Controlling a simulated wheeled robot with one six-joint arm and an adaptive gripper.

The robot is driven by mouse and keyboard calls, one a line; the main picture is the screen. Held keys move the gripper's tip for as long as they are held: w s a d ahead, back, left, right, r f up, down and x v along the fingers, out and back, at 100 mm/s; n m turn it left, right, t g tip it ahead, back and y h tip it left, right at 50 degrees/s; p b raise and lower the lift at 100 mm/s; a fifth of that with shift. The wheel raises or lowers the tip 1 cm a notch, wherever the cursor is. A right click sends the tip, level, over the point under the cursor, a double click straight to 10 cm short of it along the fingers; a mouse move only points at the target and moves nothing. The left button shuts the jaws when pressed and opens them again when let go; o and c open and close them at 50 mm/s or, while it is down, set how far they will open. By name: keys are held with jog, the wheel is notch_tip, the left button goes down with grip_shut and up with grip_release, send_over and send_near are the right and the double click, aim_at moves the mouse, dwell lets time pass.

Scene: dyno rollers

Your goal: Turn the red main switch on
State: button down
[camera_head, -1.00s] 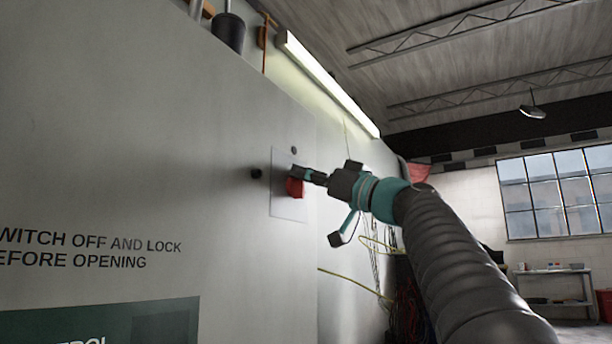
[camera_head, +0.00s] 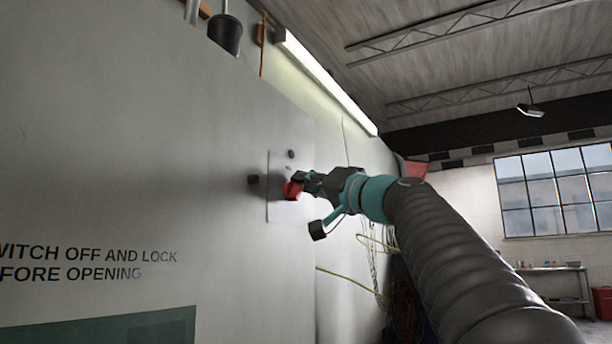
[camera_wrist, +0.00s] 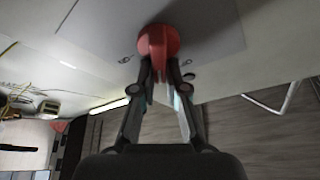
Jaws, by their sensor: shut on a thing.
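The red main switch (camera_head: 292,190) is a red rotary knob on a pale square plate (camera_head: 275,213) on the grey cabinet wall. It also shows at the top of the wrist view (camera_wrist: 157,40), with a raised grip bar across a round red base. My gripper (camera_head: 304,183) is at the knob from the right. In the wrist view my gripper (camera_wrist: 160,66) has one finger on each side of the bar, shut on it. The fingers and wrist hide part of the knob in the head view. I cannot read the on and off marks.
Yellow cables (camera_head: 350,282) hang on the wall below my arm. A bench (camera_head: 552,280) and window stand far right.

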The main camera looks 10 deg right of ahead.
jog(key=shift+w+d+f+m+g+h+p, duration=0.1)
jog(key=shift+f+m+g+h+p, duration=0.25)
jog(key=shift+m+h+p, duration=1.1)
jog(key=shift+w+d+f+m+g+y+p, duration=0.15)
jog(key=shift+f+m+g+p, duration=0.3)
jog(key=shift+m, duration=2.15)
jog(key=shift+w+f+m+g+h+p, duration=0.15)
jog(key=shift+m+h+p, duration=0.8)
jog(key=shift+m, duration=1.1)
jog(key=c, duration=1.2)
grip_release()
jog(key=shift+s, duration=0.15)
